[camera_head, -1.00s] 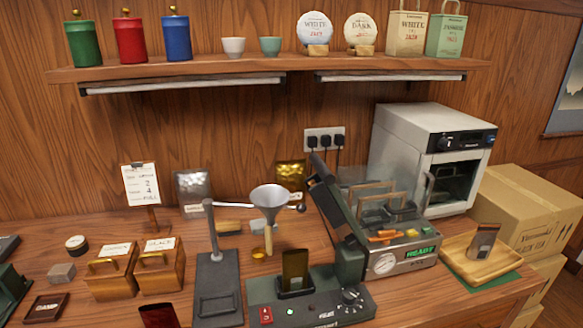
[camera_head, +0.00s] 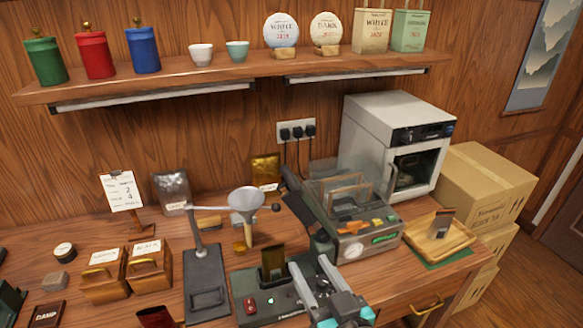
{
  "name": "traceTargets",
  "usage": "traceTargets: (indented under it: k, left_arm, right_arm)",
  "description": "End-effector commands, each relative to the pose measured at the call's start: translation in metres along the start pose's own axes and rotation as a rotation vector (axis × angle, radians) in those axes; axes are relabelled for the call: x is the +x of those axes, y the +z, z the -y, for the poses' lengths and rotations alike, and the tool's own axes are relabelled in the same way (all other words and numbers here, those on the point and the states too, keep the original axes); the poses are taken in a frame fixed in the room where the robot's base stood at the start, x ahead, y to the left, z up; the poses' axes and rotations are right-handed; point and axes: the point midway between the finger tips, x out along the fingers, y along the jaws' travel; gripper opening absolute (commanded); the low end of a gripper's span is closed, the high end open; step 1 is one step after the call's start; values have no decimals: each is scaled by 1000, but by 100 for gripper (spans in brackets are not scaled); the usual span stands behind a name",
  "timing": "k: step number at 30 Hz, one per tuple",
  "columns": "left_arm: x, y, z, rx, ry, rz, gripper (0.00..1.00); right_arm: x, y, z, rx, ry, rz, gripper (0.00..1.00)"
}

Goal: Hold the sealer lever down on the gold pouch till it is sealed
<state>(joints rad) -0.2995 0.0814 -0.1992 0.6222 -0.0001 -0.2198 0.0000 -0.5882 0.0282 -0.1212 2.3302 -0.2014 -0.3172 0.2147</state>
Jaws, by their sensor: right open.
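The dark green sealer (camera_head: 240,285) stands at the front of the counter, with a red switch and a lit green lamp. Its dark lever (camera_head: 299,205) is raised and leans up to the left. The gold pouch (camera_head: 273,263), dark gold here, stands upright at the sealer's slot. My right gripper (camera_head: 309,265) comes in from the bottom edge, over the sealer's right end. Its two grey fingers are apart with nothing between them, right of the pouch and below the raised lever. It hides the sealer's dial. My left gripper is not in view.
A lever press (camera_head: 205,290) stands left of the sealer, with a funnel (camera_head: 246,200) behind. A machine with a green display (camera_head: 350,243) is close behind right. A wooden tray (camera_head: 420,240) and a white oven (camera_head: 375,130) are further right.

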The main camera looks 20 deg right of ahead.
Motion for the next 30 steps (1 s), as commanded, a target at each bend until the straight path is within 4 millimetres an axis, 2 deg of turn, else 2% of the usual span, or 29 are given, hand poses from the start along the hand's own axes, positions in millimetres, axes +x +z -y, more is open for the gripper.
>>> traceTargets:
  k: [1, 3, 7, 14, 30]
  left_arm:
    - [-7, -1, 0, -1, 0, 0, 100]
    - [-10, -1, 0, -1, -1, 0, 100]
    - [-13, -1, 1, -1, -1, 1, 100]
    - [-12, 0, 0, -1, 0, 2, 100]
    - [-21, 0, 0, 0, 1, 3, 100]
  right_arm:
    - [-6, -28, -1, 6, 5, -41, 55]
    - [-13, -54, -2, 11, 10, -85, 55]
    - [-22, -80, -4, 15, 16, -132, 55]
    - [-14, -87, -4, 16, 16, -146, 55]
    - [54, -98, -5, 16, 15, -146, 55]
